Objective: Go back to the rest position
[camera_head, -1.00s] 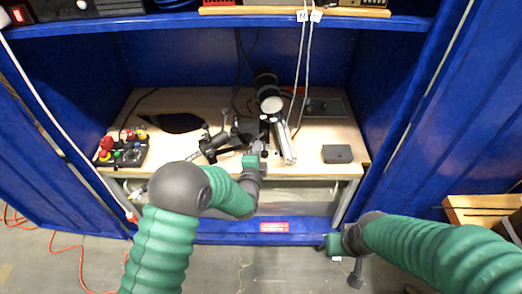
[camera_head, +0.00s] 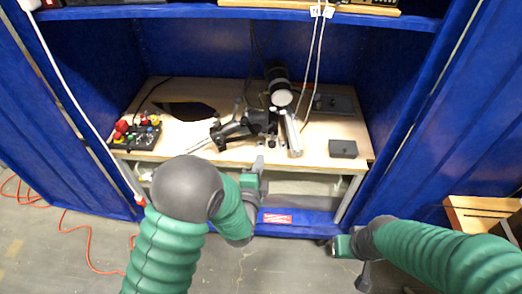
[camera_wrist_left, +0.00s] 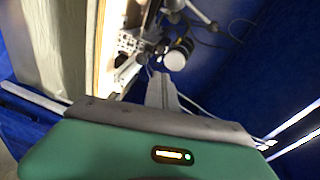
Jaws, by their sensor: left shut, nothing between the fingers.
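My left gripper (camera_head: 259,164) is shut and empty. It is at the front edge of the wooden shelf (camera_head: 185,135) in the head view, below the black clamp stand (camera_head: 255,122). In the left wrist view my green left hand (camera_wrist_left: 150,155) fills the bottom, with pale shut fingers (camera_wrist_left: 161,92) in front of it and the cylinder device (camera_wrist_left: 178,54) beyond. My right gripper (camera_head: 364,274) hangs low at the right, in front of the cabinet and over the floor. Its fingers are small and dark, so its opening is unclear.
A control box with coloured knobs (camera_head: 137,132) sits at the shelf's left, and a small dark box (camera_head: 343,149) at its right. Blue cabinet doors stand open on both sides. A wooden piece (camera_head: 470,205) is at the right. Floor shows in front, with an orange cable (camera_head: 88,240).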

